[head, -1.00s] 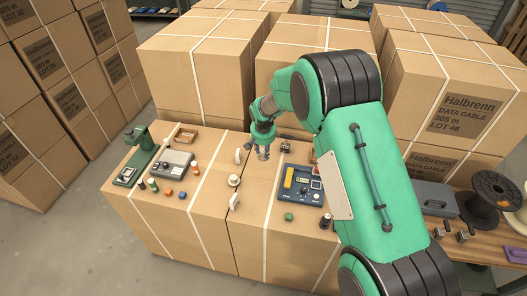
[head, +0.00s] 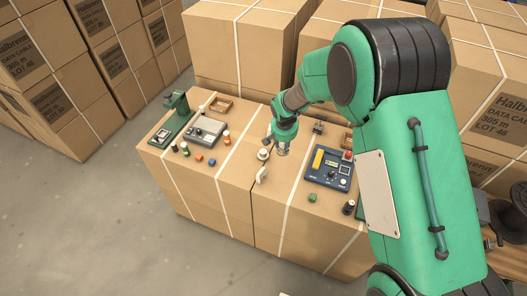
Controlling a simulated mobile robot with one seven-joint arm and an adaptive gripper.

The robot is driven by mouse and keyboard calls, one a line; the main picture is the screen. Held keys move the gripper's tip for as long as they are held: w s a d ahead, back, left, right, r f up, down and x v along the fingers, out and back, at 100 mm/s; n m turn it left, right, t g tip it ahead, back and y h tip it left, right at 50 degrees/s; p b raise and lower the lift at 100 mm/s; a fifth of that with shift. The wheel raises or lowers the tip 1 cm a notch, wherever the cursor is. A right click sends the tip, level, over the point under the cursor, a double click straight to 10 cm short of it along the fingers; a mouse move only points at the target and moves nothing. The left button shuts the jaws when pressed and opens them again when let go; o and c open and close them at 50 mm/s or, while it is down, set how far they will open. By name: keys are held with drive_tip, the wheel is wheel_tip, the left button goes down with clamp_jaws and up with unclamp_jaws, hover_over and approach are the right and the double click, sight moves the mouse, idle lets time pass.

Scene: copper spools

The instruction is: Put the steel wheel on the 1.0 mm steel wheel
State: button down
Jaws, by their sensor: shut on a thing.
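My gripper (head: 283,150) points down over the middle of the carton top, left of the blue panel. It is shut on a small grey metallic piece, apparently the steel wheel; its shape is mostly hidden by the fingers. A pale round piece (head: 263,155) sits on the carton just left of my gripper. A pale upright disc (head: 261,175) stands in front of it. I cannot tell at this size which of these is the 1.0 mm steel wheel. The held piece appears apart from both.
The blue panel (head: 328,169) with a yellow strip and red button is on the right. A grey device (head: 206,132), green stand (head: 176,120), wooden tray (head: 221,105) and several small coloured pieces are on the left. A green cube (head: 312,197) and dark spool (head: 348,207) lie near the front.

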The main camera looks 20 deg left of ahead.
drive_tip(key=s, duration=1.2)
drive_tip(key=shift+f, duration=0.15)
drive_tip(key=shift+w+a, duration=0.15)
approach(264, 150)
drive_tip(key=shift+w+a+f, duration=0.1)
drive_tip(key=shift+w+a, duration=0.05)
drive_tip(key=shift+w, duration=0.4)
drive_tip(key=shift+f+b, duration=0.35)
drive_tip(key=shift+f, duration=1.45)
drive_tip(key=shift+f, duration=0.1)
drive_tip(key=c, duration=1.4)
unclamp_jaws()
drive_tip(key=shift+o, duration=0.2)
